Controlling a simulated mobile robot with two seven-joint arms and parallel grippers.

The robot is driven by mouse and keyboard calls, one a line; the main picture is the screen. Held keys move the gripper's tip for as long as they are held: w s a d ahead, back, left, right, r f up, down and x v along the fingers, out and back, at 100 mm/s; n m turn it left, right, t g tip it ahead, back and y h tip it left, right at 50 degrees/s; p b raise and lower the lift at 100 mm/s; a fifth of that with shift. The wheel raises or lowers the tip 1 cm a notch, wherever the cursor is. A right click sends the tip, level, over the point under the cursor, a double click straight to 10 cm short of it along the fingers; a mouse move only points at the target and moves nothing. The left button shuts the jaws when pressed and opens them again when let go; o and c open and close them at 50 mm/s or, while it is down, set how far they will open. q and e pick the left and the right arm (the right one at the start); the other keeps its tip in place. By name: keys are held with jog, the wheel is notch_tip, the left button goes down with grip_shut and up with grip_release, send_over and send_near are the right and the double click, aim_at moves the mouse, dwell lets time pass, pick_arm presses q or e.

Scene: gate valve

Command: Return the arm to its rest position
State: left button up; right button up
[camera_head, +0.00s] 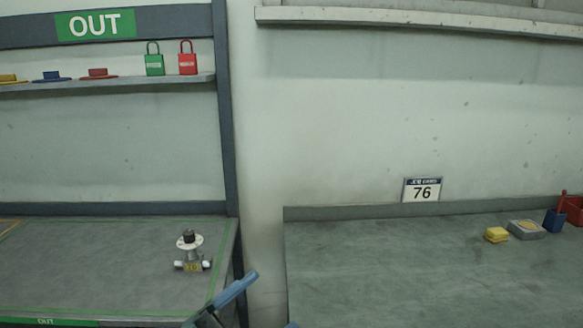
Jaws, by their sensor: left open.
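A small gate valve (191,252) stands upright on the left bench, inside a green outline. It has a pale metal body with a yellow tag, a white round flange and a dark top. My left gripper (234,293) shows only in part at the bottom edge, as blue and grey pieces. It is open, in front of the left bench's right edge, below and to the right of the valve and apart from it in the picture. Nothing shows held in it. The rest of my left arm is out of frame. My right gripper is not in view.
The left bench (90,262) has a dark post at its right edge and a shelf (110,83) with coloured padlocks and other items. The right bench (400,270) is mostly clear. A "76" sign (422,190), yellow block (496,235), grey box (526,229) and bins stand along its back.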

pick_arm(q)
jog(key=s+a+f+n+t+y, duration=0.1)
jog(key=a+f+n+t+y, duration=0.1)
jog(key=a+f+n+y, duration=0.4)
jog(key=s+a+f+n+t+y, duration=0.1)
jog(key=a+f+n+t+y, duration=0.1)
jog(key=f+n+y, duration=0.75)
jog(key=s+a+f+n+g, duration=0.2)
jog(key=s+f+n+g, duration=0.2)
jog(key=s+f, duration=0.6)
notch_tip(320, 180, down, 3)
jog(key=shift+r+g+y+p, duration=0.2)
jog(key=shift+g+y+p, duration=0.25)
jog(key=shift+g, duration=0.15)
jog(key=shift+s, duration=0.1)
